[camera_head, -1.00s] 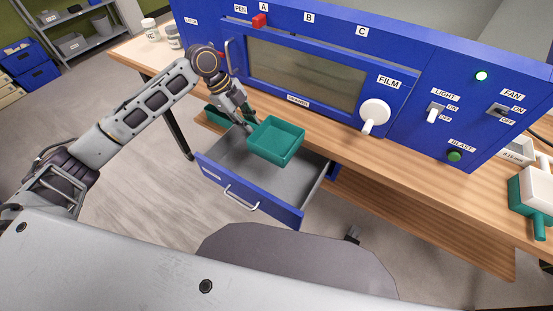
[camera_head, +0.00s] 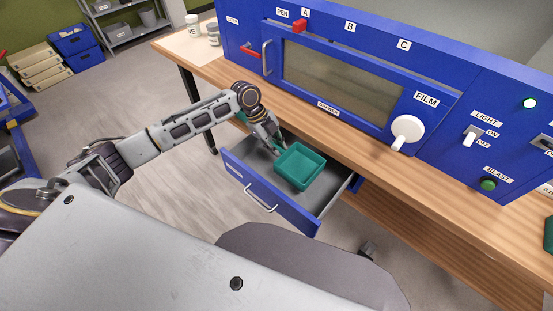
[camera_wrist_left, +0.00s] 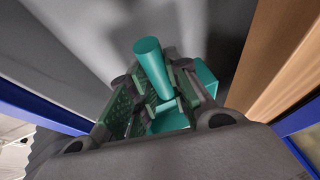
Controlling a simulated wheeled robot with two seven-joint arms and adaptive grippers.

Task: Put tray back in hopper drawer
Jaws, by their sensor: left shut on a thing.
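The green tray (camera_head: 300,167) is a square open box with a short round handle. It is tilted a little in the head view, within the outline of the open hopper drawer (camera_head: 262,196), which has a blue front, a silver pull and a grey inside. I cannot tell whether the tray touches the drawer floor. My left gripper (camera_head: 277,147) is shut on the tray at its upper left side. In the left wrist view the tray's green handle (camera_wrist_left: 152,65) sticks out between the fingers, and the grey drawer floor lies beyond. My right gripper is not in view.
The blue cabinet (camera_head: 470,110) with its window, white knob and switches stands on the wooden table (camera_head: 400,188) above the drawer. Two small jars (camera_head: 193,27) stand at the table's far left. A grey rounded seat (camera_head: 310,270) is in front of the drawer.

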